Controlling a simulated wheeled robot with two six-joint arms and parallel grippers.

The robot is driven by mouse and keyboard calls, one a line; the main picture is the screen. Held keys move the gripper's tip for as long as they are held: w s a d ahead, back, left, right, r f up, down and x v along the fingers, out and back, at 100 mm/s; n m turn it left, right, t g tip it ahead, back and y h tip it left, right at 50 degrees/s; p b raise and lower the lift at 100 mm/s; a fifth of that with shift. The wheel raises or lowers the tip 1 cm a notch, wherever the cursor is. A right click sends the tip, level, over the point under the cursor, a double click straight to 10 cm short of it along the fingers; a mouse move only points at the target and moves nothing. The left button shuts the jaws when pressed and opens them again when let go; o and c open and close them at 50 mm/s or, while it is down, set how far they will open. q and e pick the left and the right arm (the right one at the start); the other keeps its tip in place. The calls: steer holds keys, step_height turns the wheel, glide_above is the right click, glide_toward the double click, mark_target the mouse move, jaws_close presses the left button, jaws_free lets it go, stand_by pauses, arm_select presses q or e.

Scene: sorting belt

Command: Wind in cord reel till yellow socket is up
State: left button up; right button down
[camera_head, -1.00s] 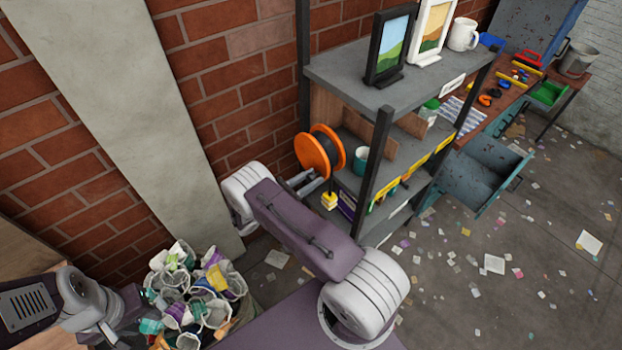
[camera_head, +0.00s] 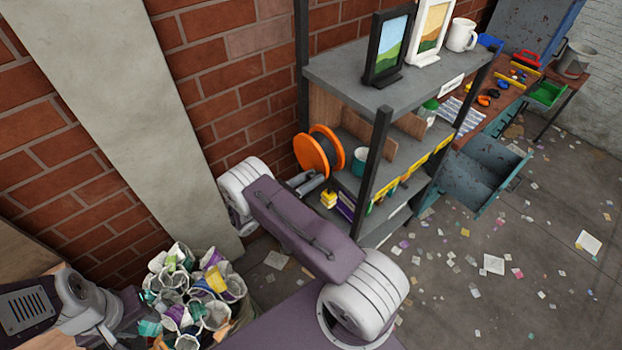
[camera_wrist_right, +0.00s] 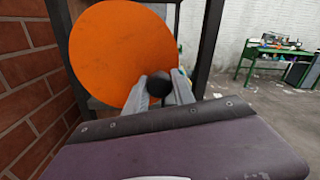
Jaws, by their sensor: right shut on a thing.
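The cord reel (camera_head: 319,152) has orange discs around dark cord and sits at the left side of the shelf. In the right wrist view its orange disc (camera_wrist_right: 115,50) faces me. My right gripper (camera_head: 318,180) is just below the reel in the head view. In the wrist view its grey fingers (camera_wrist_right: 160,90) are shut on the black crank knob (camera_wrist_right: 159,84), in front of the disc. The yellow socket (camera_head: 328,199) is below the reel, beside the lower shelf. My left gripper (camera_head: 112,330) is low at the left; its jaws are unclear.
The grey shelf (camera_head: 345,75) stands against the brick wall and holds picture frames, a white mug (camera_head: 462,34) and a teal mug (camera_head: 361,160). A heap of crumpled cups (camera_head: 200,295) lies below. Paper scraps cover the floor. An open teal drawer (camera_head: 490,165) juts out at right.

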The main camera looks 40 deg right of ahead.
steer(key=c, duration=1.1)
jaws_free()
steer(key=a+b, duration=0.1)
steer(key=a, duration=0.2)
steer(key=a+b, duration=0.1)
steer(key=a, duration=0.2)
steer(key=a+b, duration=0.1)
steer(key=a, duration=0.2)
steer(key=shift+s, duration=0.3)
